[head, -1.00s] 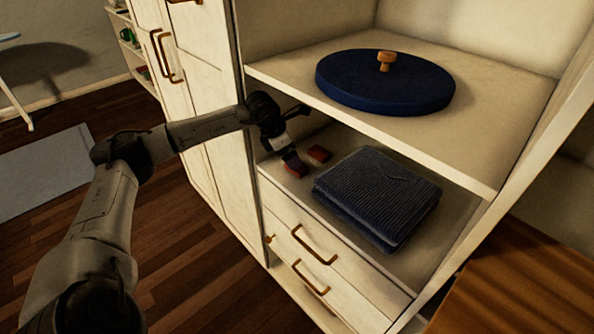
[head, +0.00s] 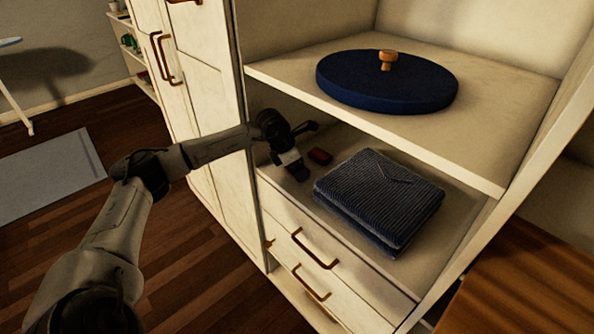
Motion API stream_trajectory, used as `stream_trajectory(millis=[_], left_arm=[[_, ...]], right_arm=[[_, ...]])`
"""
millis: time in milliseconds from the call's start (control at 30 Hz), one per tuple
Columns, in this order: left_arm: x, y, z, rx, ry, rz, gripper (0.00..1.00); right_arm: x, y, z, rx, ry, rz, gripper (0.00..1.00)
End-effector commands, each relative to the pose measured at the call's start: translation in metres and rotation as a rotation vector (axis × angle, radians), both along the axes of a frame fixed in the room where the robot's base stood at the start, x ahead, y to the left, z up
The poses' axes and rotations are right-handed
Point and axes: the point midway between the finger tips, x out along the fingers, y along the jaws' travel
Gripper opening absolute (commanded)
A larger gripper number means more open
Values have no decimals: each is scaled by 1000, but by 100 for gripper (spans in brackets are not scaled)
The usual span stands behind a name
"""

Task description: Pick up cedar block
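A small reddish-brown block (head: 320,156), which looks like a cedar block, lies on the lower shelf (head: 445,235) of the wardrobe. My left gripper (head: 301,176) reaches into this shelf space from the left and points down, low over the shelf just left of that block. It is apart from the visible block. A second reddish block that showed there earlier is now hidden at or under the gripper. The fingers are dark and small, so I cannot tell whether they are open or shut on it. My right gripper is not in view.
A folded dark blue ribbed cloth (head: 380,197) lies right of the block. The upper shelf (head: 290,75) overhangs the arm and carries a round blue disc (head: 385,82) with a wooden knob (head: 387,60). Drawers with brass handles (head: 314,248) are below.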

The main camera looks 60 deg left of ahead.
Motion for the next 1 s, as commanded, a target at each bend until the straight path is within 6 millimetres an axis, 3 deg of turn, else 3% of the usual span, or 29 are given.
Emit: stream_trajectory(millis=[133,467,833,1000], left_arm=[[0,0,0,0,0,0,64],[0,0,3,0,0,0,63],[0,0,42,1,-2,1,63],[-22,7,34,7,6,2,63]], right_arm=[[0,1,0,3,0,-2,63],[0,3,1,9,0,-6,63],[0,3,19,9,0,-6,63],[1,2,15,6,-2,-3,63]])
